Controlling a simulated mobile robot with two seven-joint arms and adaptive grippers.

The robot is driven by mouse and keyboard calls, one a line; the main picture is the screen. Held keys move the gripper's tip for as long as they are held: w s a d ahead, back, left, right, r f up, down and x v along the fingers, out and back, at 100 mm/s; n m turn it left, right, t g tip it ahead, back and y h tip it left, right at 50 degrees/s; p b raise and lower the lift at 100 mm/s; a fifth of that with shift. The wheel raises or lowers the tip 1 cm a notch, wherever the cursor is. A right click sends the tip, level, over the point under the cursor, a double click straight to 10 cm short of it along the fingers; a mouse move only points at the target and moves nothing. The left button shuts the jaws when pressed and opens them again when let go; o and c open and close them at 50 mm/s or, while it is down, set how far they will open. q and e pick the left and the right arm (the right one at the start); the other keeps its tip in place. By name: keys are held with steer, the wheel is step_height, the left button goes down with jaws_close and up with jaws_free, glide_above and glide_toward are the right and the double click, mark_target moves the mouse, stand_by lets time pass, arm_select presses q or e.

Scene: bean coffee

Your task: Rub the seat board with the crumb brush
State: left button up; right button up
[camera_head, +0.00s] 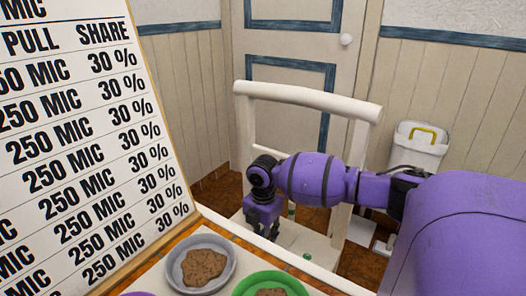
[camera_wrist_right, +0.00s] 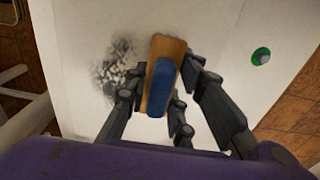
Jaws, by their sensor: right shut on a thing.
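The crumb brush (camera_wrist_right: 160,78), with a wooden body and a blue part, is between the fingers of my right gripper (camera_wrist_right: 165,68), which is shut on it. The brush is over the white seat board (camera_wrist_right: 215,25) of a chair; I cannot tell whether it touches. A dark speckled smudge (camera_wrist_right: 118,68) lies on the board just left of the brush. In the head view my right gripper (camera_head: 265,225) points down at the seat board (camera_head: 305,240), and the brush is hidden there. My left gripper is not in view.
The chair's white backrest (camera_head: 305,98) rises behind my right arm. Plates with brown cookies (camera_head: 200,262) stand in front, beside a large sign (camera_head: 85,140). A white bin (camera_head: 418,148) stands at right.

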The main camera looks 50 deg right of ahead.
steer(key=shift+f, duration=0.3)
steer(key=shift+w+a+r+b, duration=0.15)
steer(key=shift+w+b, duration=0.4)
steer(key=shift+w, duration=1.2)
